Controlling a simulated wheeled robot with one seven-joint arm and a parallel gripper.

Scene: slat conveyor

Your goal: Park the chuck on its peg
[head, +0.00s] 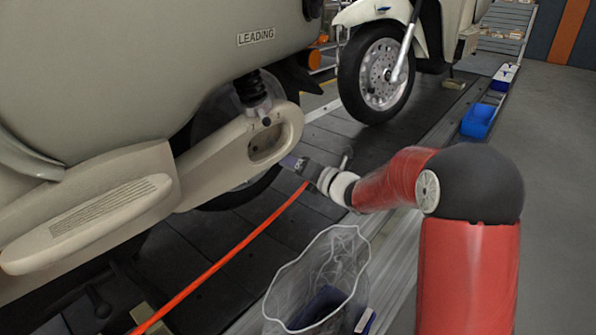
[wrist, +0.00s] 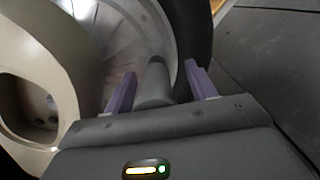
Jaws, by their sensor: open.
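My gripper (head: 291,162) is at the rear wheel of the cream scooter, beside the slotted end of its swing arm (head: 215,160). In the wrist view its two purple fingers (wrist: 160,70) are apart. A dark grey cylinder (wrist: 154,85) stands between them, in front of the wheel (wrist: 118,35); it may be the chuck, and I cannot tell whether a finger touches it. An orange hose (head: 232,253) runs from just below my gripper to the lower left. The chuck cannot be made out clearly in the head view. I cannot identify the peg.
A clear bag-lined bin (head: 285,287) stands below my forearm at the conveyor edge. A second scooter's wheel (head: 378,72) is farther along. Blue trays (head: 481,119) lie along the right edge. The grey floor (head: 560,150) at right is open.

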